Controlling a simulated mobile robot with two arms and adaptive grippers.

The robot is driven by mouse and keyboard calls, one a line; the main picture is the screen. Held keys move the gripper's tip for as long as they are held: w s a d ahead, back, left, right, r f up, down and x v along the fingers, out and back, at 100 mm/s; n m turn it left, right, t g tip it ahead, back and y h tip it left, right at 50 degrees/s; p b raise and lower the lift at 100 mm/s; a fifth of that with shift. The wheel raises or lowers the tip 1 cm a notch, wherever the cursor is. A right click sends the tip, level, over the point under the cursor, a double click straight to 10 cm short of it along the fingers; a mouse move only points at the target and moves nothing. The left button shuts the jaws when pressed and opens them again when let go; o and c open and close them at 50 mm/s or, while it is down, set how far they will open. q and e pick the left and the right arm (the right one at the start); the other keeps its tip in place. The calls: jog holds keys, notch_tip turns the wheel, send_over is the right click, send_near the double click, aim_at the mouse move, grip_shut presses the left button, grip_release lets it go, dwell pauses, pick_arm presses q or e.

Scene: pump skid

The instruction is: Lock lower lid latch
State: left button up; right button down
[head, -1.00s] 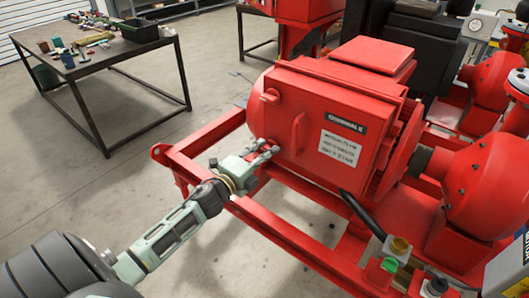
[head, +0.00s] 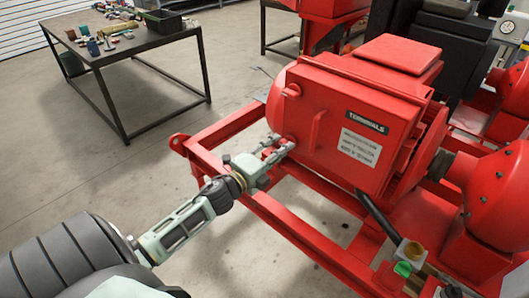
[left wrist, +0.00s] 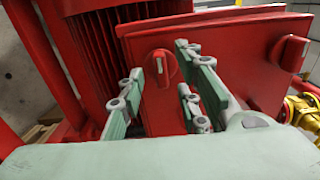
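The red terminal box lid (head: 345,140) carries the labels and a raised handle (head: 316,130). An upper red latch (head: 291,90) shows at its left edge. My left gripper (head: 284,147) is at the lower left edge of the lid and hides the lower latch area in the head view. In the left wrist view, a round red latch with a raised tab (left wrist: 160,62) shows between my open finger pairs, just beyond the tips. Its tab stands roughly upright in that picture. No contact shows clearly. My right gripper is out of view.
Red skid rails (head: 225,135) run below and left of my left gripper. A cable (head: 375,215) leaves the box's underside. In the left wrist view, another red latch or handle (left wrist: 290,52) and brass fittings (left wrist: 303,110) are at right. A workbench (head: 130,50) stands far left.

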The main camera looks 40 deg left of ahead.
pick_arm(q)
jog(key=s, duration=1)
jog(key=shift+a, duration=0.4)
jog(key=s+f+n+g+y, duration=0.1)
jog(key=s+f+n+g, duration=0.25)
jog(key=f, duration=0.75)
jog(key=s+f+n+g+y, duration=0.1)
jog(key=s+f+n+g, duration=0.2)
jog(key=f, duration=0.9)
jog(key=s+f+n+g+y, duration=0.1)
jog(key=s+f+n, duration=0.3)
jog(key=f, duration=0.7)
jog(key=s+d+f+n+g, duration=0.2)
jog(key=s+d+f, duration=0.3)
jog(key=s, duration=0.5)
jog(key=s+d+f+n+g+h, duration=0.1)
jog(key=s+d+f+g, duration=0.3)
jog(key=s+f, duration=0.5)
jog(key=s+d+f+n+g, duration=0.3)
jog(key=s+d+f, duration=0.3)
jog(key=s, duration=0.5)
jog(key=shift+s+f+h, duration=0.15)
jog(key=shift+f+h, duration=0.25)
jog(key=shift+f, duration=0.2)
jog(key=shift+g, duration=0.25)
